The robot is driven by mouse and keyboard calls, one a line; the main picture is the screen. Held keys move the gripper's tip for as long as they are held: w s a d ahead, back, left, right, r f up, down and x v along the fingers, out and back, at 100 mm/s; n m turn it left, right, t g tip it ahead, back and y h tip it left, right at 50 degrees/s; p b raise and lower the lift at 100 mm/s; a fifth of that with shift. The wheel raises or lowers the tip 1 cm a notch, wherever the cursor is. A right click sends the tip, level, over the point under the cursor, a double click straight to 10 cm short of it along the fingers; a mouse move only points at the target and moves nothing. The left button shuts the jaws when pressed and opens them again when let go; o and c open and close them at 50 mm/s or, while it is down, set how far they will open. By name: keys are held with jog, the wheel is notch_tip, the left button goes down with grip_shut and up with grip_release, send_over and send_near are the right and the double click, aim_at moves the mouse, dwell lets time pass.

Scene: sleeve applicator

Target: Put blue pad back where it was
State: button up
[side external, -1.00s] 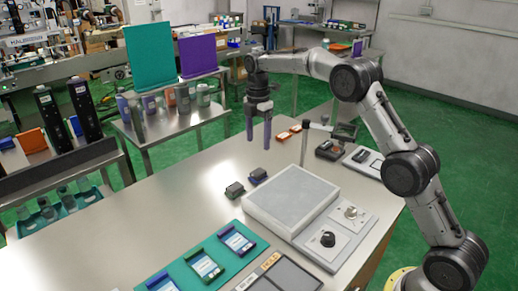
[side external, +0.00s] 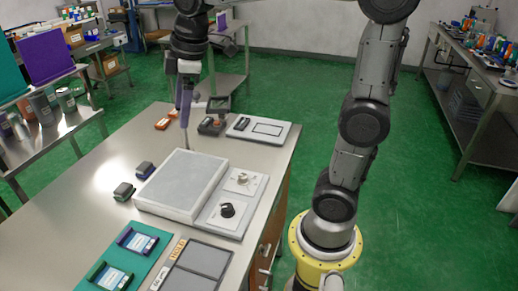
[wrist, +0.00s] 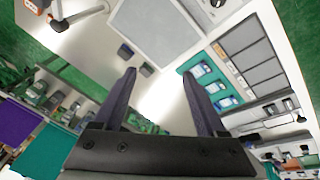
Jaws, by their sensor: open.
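The blue pad (side external: 145,169) is a small dark block with a blue-purple base. It stands on the steel table left of the pale raised block, beside a similar green pad (side external: 123,191). Two dark pads show in the wrist view, and the left one looks like the blue pad (wrist: 125,50); their colours are hard to tell there. My gripper (side external: 184,112) is up above the table, beyond the pads in the side view. In the wrist view its jaws (wrist: 159,73) are apart with nothing between them.
The pale block (side external: 183,182) and a knob panel (side external: 232,205) fill the table's middle right. A teal mat (side external: 145,262) with framed cards and a grey-panelled board (side external: 204,259) lie at the near edge. Orange items (side external: 163,124) and a dark device (side external: 212,126) stand behind. The left tabletop is clear.

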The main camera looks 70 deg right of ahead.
jog(key=s+a+f+m+t, duration=0.1)
jog(key=s+f+m, duration=0.2)
jog(key=s, duration=0.6)
jog(key=s+f+m+t, duration=0.1)
jog(key=s+f+m, duration=0.2)
jog(key=s, duration=0.5)
jog(key=shift+s+a+f+m, duration=0.15)
jog(key=shift+s+a+m, duration=0.25)
jog(key=shift+m, duration=0.5)
